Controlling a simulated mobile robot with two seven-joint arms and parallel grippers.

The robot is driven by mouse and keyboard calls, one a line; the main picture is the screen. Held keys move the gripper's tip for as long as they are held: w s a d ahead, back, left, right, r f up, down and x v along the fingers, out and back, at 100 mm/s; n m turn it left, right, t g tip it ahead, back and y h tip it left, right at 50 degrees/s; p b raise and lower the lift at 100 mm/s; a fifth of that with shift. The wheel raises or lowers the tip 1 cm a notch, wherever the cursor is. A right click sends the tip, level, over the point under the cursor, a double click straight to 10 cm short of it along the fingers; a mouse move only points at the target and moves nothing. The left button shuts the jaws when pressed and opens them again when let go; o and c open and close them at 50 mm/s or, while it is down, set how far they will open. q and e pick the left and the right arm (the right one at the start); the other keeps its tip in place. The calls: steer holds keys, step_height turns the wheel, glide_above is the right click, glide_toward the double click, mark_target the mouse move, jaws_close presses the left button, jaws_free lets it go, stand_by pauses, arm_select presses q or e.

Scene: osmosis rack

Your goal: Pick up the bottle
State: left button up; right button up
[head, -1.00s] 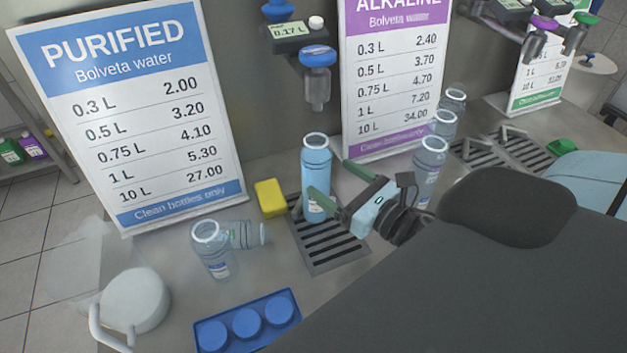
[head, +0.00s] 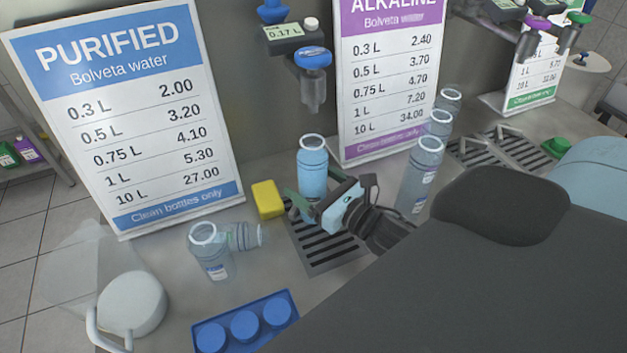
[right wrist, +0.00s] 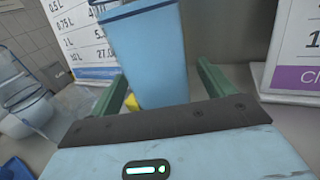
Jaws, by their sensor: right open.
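A blue-filled bottle (head: 313,166) stands upright on the drip tray (head: 325,250) below the purified-water tap. My right gripper (head: 303,200) is open at the bottle's lower part. In the right wrist view, the bottle (right wrist: 146,50) shows between the two green fingers of my right gripper (right wrist: 161,72). A gap shows on either side of it there, wider at the right finger. The bottle's base is hidden behind the fingers in the head view. My left gripper is out of view.
A yellow sponge (head: 267,199) lies left of the tray. Clear bottles, one upright (head: 212,255) and one lying (head: 245,236), are further left. More bottles (head: 424,170) stand right of my gripper. A blue cap holder (head: 245,326) lies in front. The tap (head: 313,75) hangs overhead.

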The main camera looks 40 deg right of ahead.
steer(key=shift+w+a, duration=0.15)
steer(key=shift+w, duration=0.8)
steer(key=c, duration=1.3)
steer(key=shift+c, duration=1.4)
steer(key=shift+r, duration=0.15)
